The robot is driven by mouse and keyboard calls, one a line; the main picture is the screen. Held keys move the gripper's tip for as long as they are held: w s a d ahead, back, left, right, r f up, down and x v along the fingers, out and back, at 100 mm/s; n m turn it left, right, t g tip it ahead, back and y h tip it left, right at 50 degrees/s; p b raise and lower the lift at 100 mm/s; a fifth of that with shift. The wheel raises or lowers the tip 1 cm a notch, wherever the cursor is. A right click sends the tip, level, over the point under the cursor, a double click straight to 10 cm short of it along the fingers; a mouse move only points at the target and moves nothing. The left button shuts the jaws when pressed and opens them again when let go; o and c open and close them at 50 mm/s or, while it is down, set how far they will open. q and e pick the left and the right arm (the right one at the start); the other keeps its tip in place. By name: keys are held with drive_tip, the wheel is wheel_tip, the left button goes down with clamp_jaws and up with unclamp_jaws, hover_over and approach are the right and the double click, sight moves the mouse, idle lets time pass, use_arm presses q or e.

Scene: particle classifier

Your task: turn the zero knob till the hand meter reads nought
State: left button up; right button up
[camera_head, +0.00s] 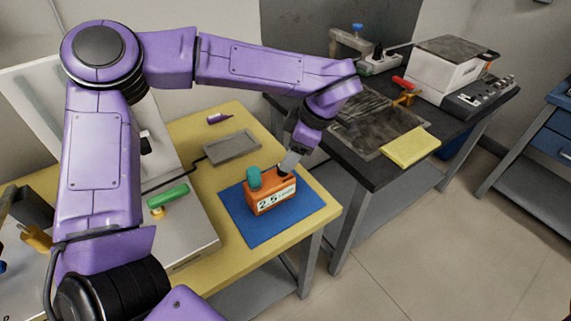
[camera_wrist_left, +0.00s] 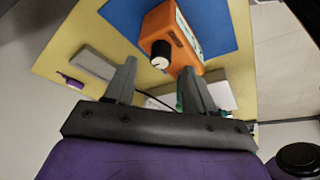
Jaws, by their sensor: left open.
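The orange hand meter (camera_head: 271,197) sits on a blue mat (camera_head: 250,233) on the yellow table. Its white face reads 2.5 with small unreadable print after it. A teal part (camera_head: 254,177) stands on its top left. The zero knob, black with a pale cap, shows on the orange meter (camera_wrist_left: 184,35) in the left wrist view, as the dark knob (camera_wrist_left: 161,54). My left gripper (camera_head: 288,163) is just above the meter's right end, close to the knob. In the wrist view the fingers (camera_wrist_left: 160,75) are apart with the knob between and beyond them. My right gripper is out of view.
A grey tray (camera_head: 232,147) and a purple pen-like item (camera_head: 219,118) lie behind the mat. A green-handled item (camera_head: 168,196) is on the left panel. A dark bench (camera_head: 374,172) with a yellow pad (camera_head: 410,148) and a white device (camera_head: 449,68) stands at the right.

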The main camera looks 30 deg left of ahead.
use_arm(q)
drive_tip(key=shift+x, duration=1.95)
clamp_jaws()
drive_tip(key=shift+r, duration=0.1)
